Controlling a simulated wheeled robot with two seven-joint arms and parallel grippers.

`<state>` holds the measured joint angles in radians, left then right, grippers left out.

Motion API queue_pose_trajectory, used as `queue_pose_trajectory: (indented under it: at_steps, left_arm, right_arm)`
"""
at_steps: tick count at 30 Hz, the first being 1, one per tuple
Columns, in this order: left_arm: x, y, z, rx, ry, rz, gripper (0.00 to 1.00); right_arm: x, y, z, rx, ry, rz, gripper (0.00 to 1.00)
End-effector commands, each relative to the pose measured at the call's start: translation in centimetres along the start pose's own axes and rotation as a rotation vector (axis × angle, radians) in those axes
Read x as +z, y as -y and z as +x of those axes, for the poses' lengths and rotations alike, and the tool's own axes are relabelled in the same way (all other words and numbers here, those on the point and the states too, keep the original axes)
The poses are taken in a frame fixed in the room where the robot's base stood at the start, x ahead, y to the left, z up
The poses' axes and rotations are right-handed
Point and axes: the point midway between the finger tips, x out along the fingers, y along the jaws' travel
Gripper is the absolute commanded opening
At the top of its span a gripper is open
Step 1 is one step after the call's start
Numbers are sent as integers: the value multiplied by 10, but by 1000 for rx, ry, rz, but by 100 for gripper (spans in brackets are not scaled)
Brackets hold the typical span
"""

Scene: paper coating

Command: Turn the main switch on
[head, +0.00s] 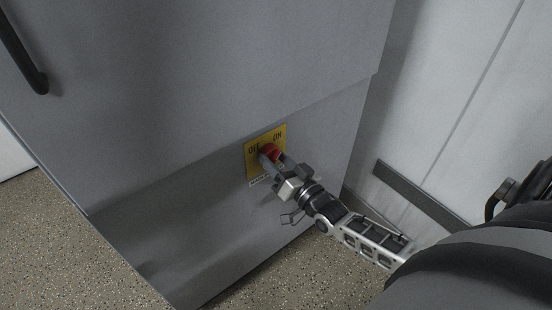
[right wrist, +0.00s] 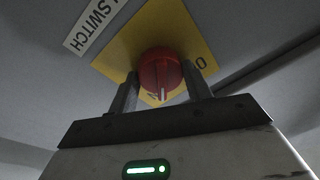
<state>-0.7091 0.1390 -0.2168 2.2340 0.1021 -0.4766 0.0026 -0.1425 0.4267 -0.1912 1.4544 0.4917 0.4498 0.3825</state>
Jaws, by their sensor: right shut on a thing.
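The main switch is a red rotary knob (head: 270,150) on a yellow plate (head: 281,132) on the grey cabinet's lower front. The plate reads OFF at left and ON at upper right. My right gripper (head: 272,162) reaches it from the lower right and is shut on the knob. In the right wrist view, the two fingers (right wrist: 163,88) stand on either side of the red knob (right wrist: 158,66), with a white mark at its near edge. The yellow plate (right wrist: 183,27) is partly hidden there by knob and fingers. My left gripper is not in view.
A white label strip (right wrist: 94,24) reading SWITCH lies beside the plate. The grey cabinet (head: 200,90) has a black handle (head: 25,55) at upper left. A white wall (head: 450,90) with a dark skirting strip (head: 420,194) is at right. The speckled floor (head: 60,250) is clear.

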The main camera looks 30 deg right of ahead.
Motion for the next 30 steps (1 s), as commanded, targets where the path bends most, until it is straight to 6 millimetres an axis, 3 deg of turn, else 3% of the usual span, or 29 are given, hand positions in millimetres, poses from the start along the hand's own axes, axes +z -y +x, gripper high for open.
queue_pose_trajectory:
  at_steps: [10, 26, 27, 28, 30]
  left_arm:
    - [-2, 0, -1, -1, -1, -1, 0]
    - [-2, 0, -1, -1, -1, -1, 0]
    - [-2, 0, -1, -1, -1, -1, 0]
    - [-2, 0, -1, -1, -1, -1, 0]
    - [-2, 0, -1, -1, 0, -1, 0]
  right_arm:
    - [1, 0, 0, 13, -7, 126, 26]
    - [1, 0, 0, 15, -8, 148, 27]
    - [1, 0, 0, 15, -8, 148, 60]
    - [1, 0, 0, 15, -8, 148, 69]
    - [1, 0, 0, 15, -9, 147, 71]
